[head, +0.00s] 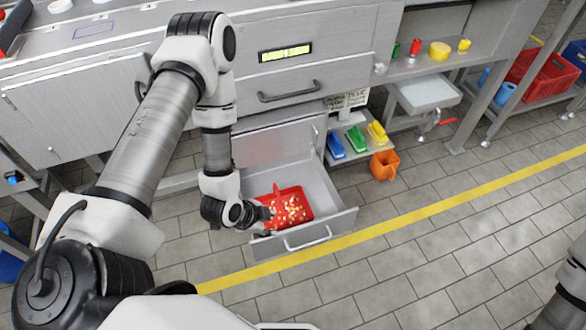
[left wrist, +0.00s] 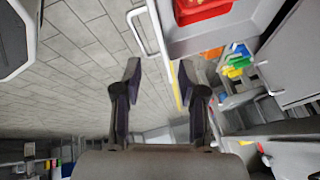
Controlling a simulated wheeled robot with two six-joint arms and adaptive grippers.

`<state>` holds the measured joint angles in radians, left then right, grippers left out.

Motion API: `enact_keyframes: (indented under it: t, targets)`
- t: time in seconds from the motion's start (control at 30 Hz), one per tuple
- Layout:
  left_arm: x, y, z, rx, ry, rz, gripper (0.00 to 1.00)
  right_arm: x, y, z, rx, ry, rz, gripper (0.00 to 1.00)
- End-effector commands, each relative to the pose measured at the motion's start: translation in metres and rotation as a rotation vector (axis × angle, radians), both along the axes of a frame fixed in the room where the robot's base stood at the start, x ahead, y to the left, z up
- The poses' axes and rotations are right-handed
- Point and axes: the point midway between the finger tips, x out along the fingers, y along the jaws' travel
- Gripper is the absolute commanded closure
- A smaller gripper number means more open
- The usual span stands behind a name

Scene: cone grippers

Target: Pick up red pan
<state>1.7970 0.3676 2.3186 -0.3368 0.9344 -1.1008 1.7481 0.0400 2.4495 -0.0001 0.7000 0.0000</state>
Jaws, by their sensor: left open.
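The red pan (head: 278,207) lies in an open grey drawer (head: 318,182), with small pale yellow bits in it. A narrow red part, perhaps its handle, sticks up at its far left side. My left gripper (head: 264,213) is at the pan's left side, over the drawer's left edge; whether it touches the pan cannot be told. In the left wrist view the left gripper (left wrist: 160,85) has its two fingers apart with nothing between them. The pan (left wrist: 203,10) shows at the top of that view, beyond and to the side of the fingers. My right gripper is not in view.
The drawer handle (head: 308,238) is at the front of the drawer. Blue, green and yellow items (head: 356,139) sit on a low shelf to the right, with an orange container (head: 384,164) beside them. The tiled floor (head: 430,260) in front is clear, crossed by a yellow line.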

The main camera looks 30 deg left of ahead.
Motion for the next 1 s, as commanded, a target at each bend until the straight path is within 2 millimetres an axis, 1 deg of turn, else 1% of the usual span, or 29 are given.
enact_keyframes:
  t: [0.03,0.07,0.1,0.2,0.3,0.4,0.5,0.7,0.77,0.87,0.9,1.0]
  targets:
    - [0.018,0.011,-0.054,0.050,-0.107,-0.110,0.59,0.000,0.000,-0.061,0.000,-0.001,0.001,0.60]
    - [0.028,0.016,-0.066,0.094,-0.176,-0.191,0.59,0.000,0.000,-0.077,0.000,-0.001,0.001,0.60]
    - [0.041,0.025,-0.081,0.162,-0.269,-0.293,0.59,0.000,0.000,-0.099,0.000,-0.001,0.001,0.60]
    - [0.068,0.046,-0.107,0.354,-0.474,-0.506,0.59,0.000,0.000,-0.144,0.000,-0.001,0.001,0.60]
    - [0.083,0.064,-0.120,0.527,-0.613,-0.650,0.59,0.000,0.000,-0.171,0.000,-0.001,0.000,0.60]
    - [0.091,0.073,-0.121,0.637,-0.685,-0.727,0.59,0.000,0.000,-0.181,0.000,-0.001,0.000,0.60]
    - [0.100,0.074,-0.125,0.679,-0.709,-0.758,0.59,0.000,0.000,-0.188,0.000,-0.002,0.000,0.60]
    - [0.121,0.071,-0.136,0.679,-0.708,-0.760,0.59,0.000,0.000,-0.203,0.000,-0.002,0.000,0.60]
    - [0.128,0.072,-0.144,0.679,-0.707,-0.759,0.59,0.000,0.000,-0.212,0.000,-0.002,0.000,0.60]
    - [0.144,0.073,-0.157,0.679,-0.707,-0.760,0.59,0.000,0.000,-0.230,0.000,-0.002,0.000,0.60]
    - [0.150,0.070,-0.159,0.678,-0.708,-0.762,0.59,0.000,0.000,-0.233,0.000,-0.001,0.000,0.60]
    - [0.158,0.068,-0.160,0.675,-0.705,-0.759,0.59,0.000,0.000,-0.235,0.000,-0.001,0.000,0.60]
